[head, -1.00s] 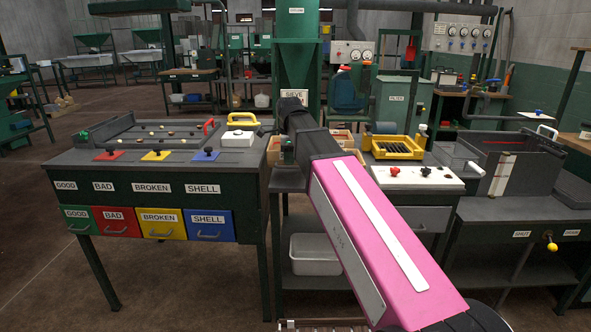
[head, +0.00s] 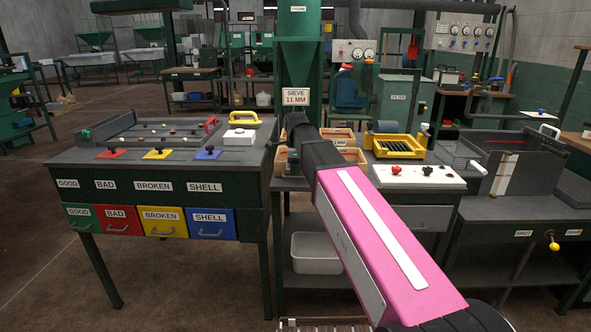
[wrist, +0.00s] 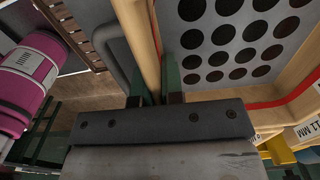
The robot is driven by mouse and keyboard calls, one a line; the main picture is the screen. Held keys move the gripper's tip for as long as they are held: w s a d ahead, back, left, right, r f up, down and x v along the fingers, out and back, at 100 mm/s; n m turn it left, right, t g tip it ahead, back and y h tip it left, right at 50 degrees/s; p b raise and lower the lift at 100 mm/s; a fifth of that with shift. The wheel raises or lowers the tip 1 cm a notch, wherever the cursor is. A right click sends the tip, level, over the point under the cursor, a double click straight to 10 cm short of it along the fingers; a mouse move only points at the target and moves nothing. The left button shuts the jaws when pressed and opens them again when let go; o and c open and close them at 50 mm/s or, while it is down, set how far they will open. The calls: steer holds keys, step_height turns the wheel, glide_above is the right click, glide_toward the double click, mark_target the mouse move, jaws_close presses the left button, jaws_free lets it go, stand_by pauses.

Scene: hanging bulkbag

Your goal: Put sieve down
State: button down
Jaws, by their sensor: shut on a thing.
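In the wrist view the sieve shows as a grey perforated plate (wrist: 235,40) with large round holes and a pale wooden frame. My gripper (wrist: 157,95) is shut on the frame's wooden wall, which runs between its two green fingers. In the head view wooden frames (head: 339,138) with white labels show beside my arm on the middle bench; I cannot tell which of them is the held one.
A sign reading "SIEVE 11 MM" (head: 296,97) stands behind my wrist. The sorting table (head: 150,160) stands left. A white bin (head: 316,253) is below.

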steer(key=c, duration=1.2)
jaws_free()
steer(key=shift+f, duration=0.1)
steer(key=shift+c, duration=0.2)
step_height(320, 180, up, 12)
steer(key=shift+r, duration=0.15)
